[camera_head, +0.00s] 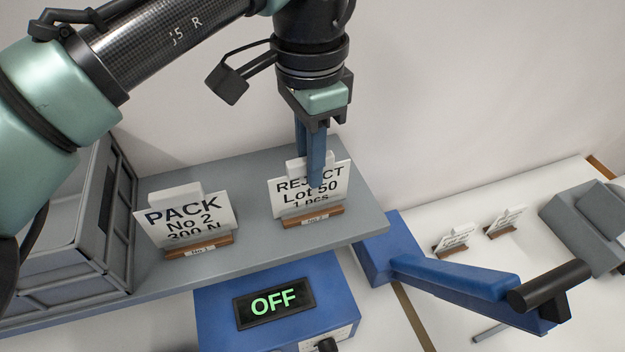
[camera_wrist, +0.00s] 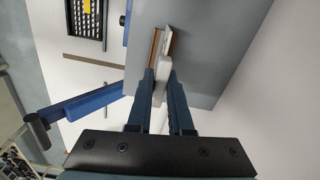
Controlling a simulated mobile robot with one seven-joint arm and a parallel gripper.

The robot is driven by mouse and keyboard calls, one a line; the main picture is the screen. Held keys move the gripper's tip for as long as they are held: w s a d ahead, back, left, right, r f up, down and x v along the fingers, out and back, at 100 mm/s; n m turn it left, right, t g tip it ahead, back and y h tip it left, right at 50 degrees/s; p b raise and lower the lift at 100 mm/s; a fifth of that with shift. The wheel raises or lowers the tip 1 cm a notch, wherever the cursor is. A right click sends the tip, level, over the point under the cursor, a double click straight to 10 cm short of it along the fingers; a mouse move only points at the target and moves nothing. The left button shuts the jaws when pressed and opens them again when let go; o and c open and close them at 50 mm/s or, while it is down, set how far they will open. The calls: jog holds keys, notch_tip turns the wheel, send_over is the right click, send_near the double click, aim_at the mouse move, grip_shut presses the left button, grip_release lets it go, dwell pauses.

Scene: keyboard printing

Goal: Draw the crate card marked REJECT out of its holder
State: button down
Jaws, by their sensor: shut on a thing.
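The white crate card marked REJECT (camera_head: 314,190) stands upright, slightly tilted, on the grey shelf at the right. Its text reads "REJECT, Lot 50, 1 pcs". Its wooden holder (camera_head: 309,215) is at its lower edge, and I cannot tell whether the card is clear of the slot. My gripper (camera_head: 311,170) points down from above with its blue fingers shut on the card's white top tab. In the wrist view my gripper (camera_wrist: 163,82) has the white tab (camera_wrist: 161,78) between its fingers, with the brown holder (camera_wrist: 155,48) beyond it.
A PACK card (camera_head: 185,217) stands in a second holder on the grey shelf (camera_head: 255,245), left of REJECT. A grey crate (camera_head: 85,235) is at the left. Smaller cards (camera_head: 506,218) stand at the right.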

jog(key=shift+r, duration=0.1)
jog(key=shift+r+p, duration=1.65)
jog(key=shift+p, duration=0.4)
notch_tip(320, 180, up, 4)
jog(key=p, duration=0.4)
